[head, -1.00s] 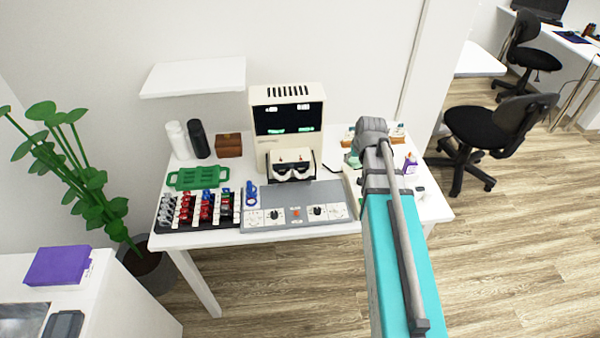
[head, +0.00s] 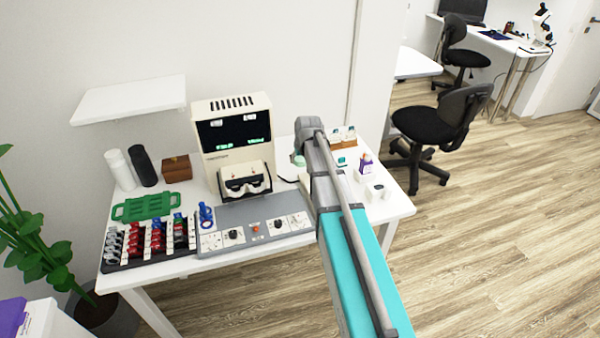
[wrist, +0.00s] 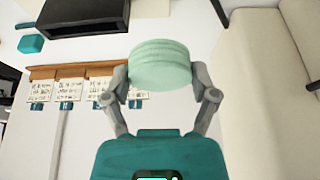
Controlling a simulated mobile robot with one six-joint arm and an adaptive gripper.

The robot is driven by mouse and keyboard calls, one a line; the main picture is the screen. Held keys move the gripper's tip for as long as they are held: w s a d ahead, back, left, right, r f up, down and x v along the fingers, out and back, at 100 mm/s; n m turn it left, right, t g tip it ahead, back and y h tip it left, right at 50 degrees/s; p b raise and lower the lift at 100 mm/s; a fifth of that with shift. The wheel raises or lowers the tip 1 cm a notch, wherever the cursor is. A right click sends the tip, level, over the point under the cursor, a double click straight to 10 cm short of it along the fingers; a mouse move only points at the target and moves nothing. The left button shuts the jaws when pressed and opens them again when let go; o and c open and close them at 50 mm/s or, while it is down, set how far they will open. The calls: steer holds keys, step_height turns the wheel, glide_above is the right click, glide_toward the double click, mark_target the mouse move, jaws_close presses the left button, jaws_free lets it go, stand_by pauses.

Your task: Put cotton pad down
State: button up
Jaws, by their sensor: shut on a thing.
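A round, pale mint-green cotton pad (wrist: 162,62) with ridged sides sits between the fingers of my gripper (wrist: 163,82) in the wrist view. The gripper is shut on it, one grey finger at each side. In the head view, a small part of the pad (head: 299,160) shows at the left of my arm's end, above the right part of the white table (head: 285,262). My arm hides most of the gripper and the table surface beneath it. I cannot tell how high the pad is.
A beige eye tester (head: 232,130) and grey control panel (head: 255,222) stand left of my arm. A wooden card rack (head: 343,143), purple-and-white box (head: 365,163) and small white item (head: 378,191) stand to the right. A black chair (head: 435,128) is beyond the table.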

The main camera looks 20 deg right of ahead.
mark_target(298, 171)
steer(key=shift+w+f+b, duration=1.05)
steer(key=shift+w+f, duration=0.15)
steer(key=shift+f, duration=0.25)
steer(key=shift+w+f+b, duration=0.45)
steer(key=shift+f+b, duration=1.55)
steer(key=shift+d+f, duration=0.1)
steer(key=o, duration=0.9)
steer(key=p+v, duration=1.1)
steer(key=v, duration=0.1)
